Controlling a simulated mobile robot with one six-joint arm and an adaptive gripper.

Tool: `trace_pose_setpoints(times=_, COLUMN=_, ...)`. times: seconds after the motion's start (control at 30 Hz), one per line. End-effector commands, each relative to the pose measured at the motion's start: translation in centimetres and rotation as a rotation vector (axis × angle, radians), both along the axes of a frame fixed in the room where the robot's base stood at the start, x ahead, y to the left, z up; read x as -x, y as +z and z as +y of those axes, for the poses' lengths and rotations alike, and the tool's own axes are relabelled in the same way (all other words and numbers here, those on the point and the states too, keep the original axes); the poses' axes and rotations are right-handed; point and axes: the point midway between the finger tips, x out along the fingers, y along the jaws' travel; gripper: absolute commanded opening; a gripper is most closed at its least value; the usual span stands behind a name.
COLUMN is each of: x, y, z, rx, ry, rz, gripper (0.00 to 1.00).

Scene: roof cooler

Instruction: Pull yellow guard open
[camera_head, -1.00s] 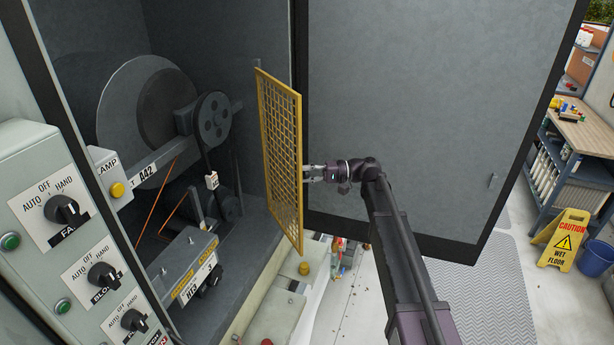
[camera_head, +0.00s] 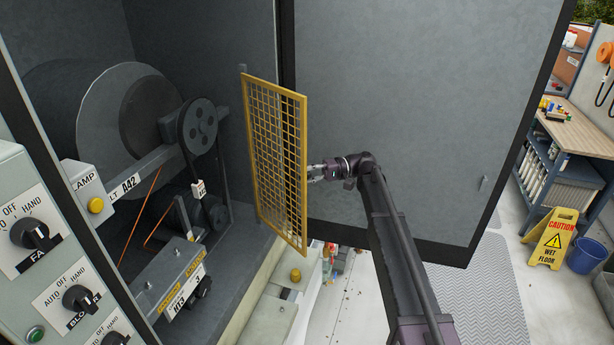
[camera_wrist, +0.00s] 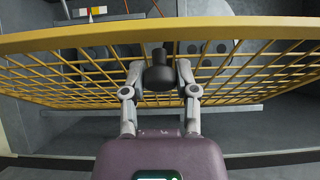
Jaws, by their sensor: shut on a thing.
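The yellow mesh guard (camera_head: 274,160) stands swung out from the cabinet opening in the head view, and the belt and pulleys behind it are exposed. My gripper (camera_head: 312,172) is at the guard's right-hand side. In the wrist view the guard's yellow frame (camera_wrist: 60,40) crosses the upper part of the picture. There my gripper (camera_wrist: 159,75) is shut on a dark round knob (camera_wrist: 158,78) on the guard, with one finger on each side of it.
The large grey door (camera_head: 400,110) stands open behind my arm. A control panel with switches (camera_head: 50,260) is at the left. A wet floor sign (camera_head: 552,240), a blue bucket (camera_head: 587,255) and a workbench (camera_head: 572,130) are at the right. Open floor lies between.

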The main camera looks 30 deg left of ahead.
Motion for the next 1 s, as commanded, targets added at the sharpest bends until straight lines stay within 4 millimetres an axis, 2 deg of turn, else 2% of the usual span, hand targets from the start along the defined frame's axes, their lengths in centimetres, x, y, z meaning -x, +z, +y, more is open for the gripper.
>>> trace_pose_setpoints(times=0.03, x=0.2, y=0.0, z=0.0, rx=0.001, ry=0.004, rz=-0.001, gripper=0.44)
trace_pose_setpoints(times=0.13, x=0.4, y=-0.1, z=0.2, rx=0.002, ry=0.007, rz=-0.001, gripper=0.73)
trace_pose_setpoints(times=0.63, x=0.2, y=-0.1, z=0.2, rx=0.002, ry=0.01, rz=-0.001, gripper=0.73)
trace_pose_setpoints(times=1.0, x=-2.6, y=-0.1, z=-2.4, rx=0.003, ry=0.008, rz=-0.001, gripper=0.73)
